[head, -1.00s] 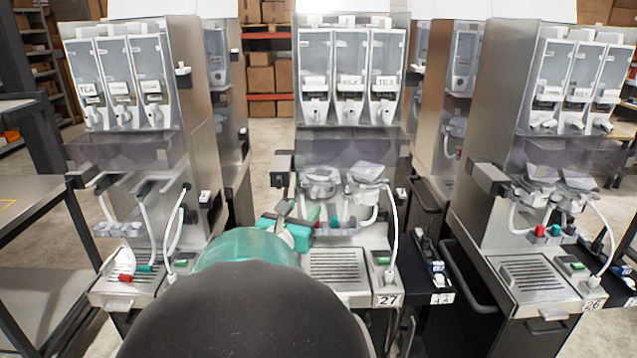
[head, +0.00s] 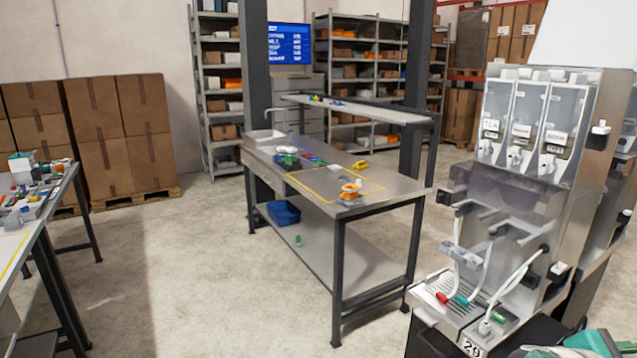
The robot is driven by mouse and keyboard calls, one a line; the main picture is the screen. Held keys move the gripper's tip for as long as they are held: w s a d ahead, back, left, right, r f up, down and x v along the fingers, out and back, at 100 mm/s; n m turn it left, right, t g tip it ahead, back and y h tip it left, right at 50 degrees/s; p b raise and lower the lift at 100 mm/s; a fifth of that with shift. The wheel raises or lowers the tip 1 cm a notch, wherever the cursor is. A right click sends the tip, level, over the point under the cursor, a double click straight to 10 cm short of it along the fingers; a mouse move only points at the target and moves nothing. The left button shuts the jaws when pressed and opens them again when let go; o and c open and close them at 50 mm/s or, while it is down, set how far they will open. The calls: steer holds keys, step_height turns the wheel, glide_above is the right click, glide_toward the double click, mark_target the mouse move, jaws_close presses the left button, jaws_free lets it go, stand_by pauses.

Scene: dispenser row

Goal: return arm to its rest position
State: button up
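A teal part of my arm (head: 598,344) shows in the bottom right corner of the head view, cut off by the picture edge. It is low, in front of and to the right of the dispenser numbered 29. I cannot make out my gripper's fingers or whether they hold anything. The dispenser (head: 520,180) stands upright at the right, with three clear hoppers, white hoses, and red and teal hose ends over its drip tray.
A steel worktable (head: 390,200) with small coloured items stands mid-view, a blue bin (head: 283,212) on its lower shelf. Another cluttered table (head: 20,245) is at the left edge. Stacked cartons (head: 100,130) and shelving (head: 215,90) stand behind. Open concrete floor (head: 180,270) lies between the tables.

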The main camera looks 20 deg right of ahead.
steer(key=w+a+f+m+t+y, duration=0.2)
steer(key=w+a+m+y, duration=0.15)
steer(key=a, duration=0.55)
steer(key=w+a+f+m+t+y, duration=0.1)
steer(key=w+a+m+t+y, duration=0.3)
steer(key=a, duration=0.5)
steer(key=w+a+f+m+t+y, duration=0.1)
steer(key=w+a+f+m+y, duration=0.15)
steer(key=w+a, duration=0.45)
steer(key=a+r+m+t+y, duration=0.1)
steer(key=a+y, duration=0.4)
steer(key=a, duration=1)
steer(key=shift+s+r+t+y, duration=0.15)
steer(key=shift+r+t+y, duration=0.15)
steer(key=shift+r, duration=0.2)
steer(key=shift+c, duration=1.1)
steer(key=shift+d, duration=0.1)
